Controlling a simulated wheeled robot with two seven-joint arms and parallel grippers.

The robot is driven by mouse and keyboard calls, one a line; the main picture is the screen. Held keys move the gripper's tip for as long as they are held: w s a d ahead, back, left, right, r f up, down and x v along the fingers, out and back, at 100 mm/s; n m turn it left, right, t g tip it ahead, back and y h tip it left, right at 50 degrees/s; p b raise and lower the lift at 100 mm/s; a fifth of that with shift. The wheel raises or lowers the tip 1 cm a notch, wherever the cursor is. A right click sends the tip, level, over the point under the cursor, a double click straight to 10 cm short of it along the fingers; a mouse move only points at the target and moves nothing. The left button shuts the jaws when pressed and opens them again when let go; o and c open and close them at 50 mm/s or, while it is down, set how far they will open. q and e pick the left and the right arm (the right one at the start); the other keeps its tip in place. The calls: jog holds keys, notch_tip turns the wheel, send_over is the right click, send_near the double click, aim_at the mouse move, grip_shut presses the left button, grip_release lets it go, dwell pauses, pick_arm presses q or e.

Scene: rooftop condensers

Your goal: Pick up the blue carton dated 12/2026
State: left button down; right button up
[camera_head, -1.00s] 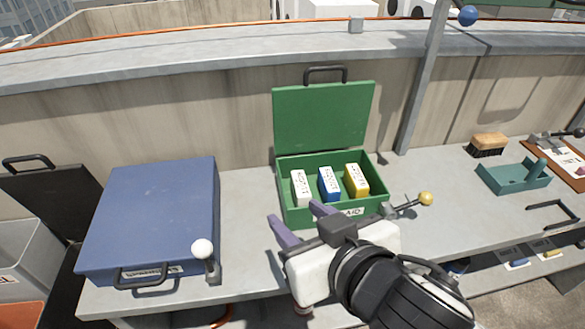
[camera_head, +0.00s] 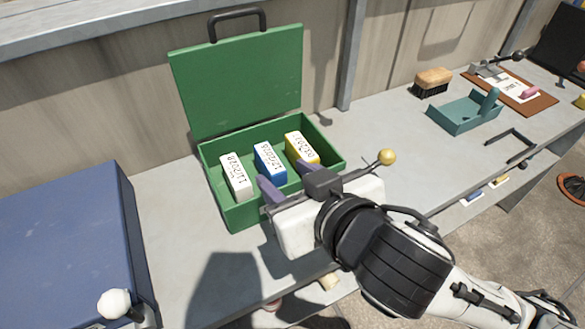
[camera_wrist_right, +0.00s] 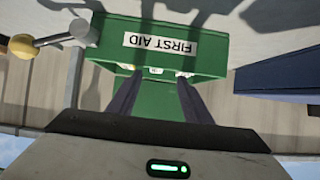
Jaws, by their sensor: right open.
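The blue carton (camera_head: 270,161) stands in the open green first-aid box (camera_head: 241,217), between a white carton (camera_head: 236,176) and a yellow carton (camera_head: 301,148). Its white top carries a printed date, too small to read surely. My right gripper (camera_head: 290,181) is open and empty at the box's front wall, its purple fingers pointing toward the blue carton, apart from it as far as I can tell. In the right wrist view the fingers (camera_wrist_right: 156,92) reach toward the box front with its upside-down FIRST AID label (camera_wrist_right: 160,44); the cartons are mostly hidden there. My left gripper is out of view.
The box's raised green lid (camera_head: 240,80) stands behind the cartons. A blue case (camera_head: 60,240) is at the left, with a white-knobbed lever (camera_head: 115,303). A yellow-knobbed lever (camera_head: 387,157) stands close right of my gripper. A teal tray (camera_head: 465,115) and brush (camera_head: 433,80) are farther right.

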aim_at(272, 161)
jog(key=x, duration=0.4)
jog(key=shift+w+d+b+x, duration=0.1)
jog(key=shift+b+x, duration=0.1)
jog(key=shift+x, duration=0.8)
jog(key=shift+w+d+b+x, duration=0.1)
jog(key=shift+d+b+x, duration=0.05)
jog(key=shift+x, duration=0.8)
jog(key=shift+d+b+x, duration=0.1)
jog(key=shift+b+x, duration=0.1)
jog(key=shift+x, duration=0.8)
jog(key=shift+r, duration=0.15)
jog(key=c, duration=1.1)
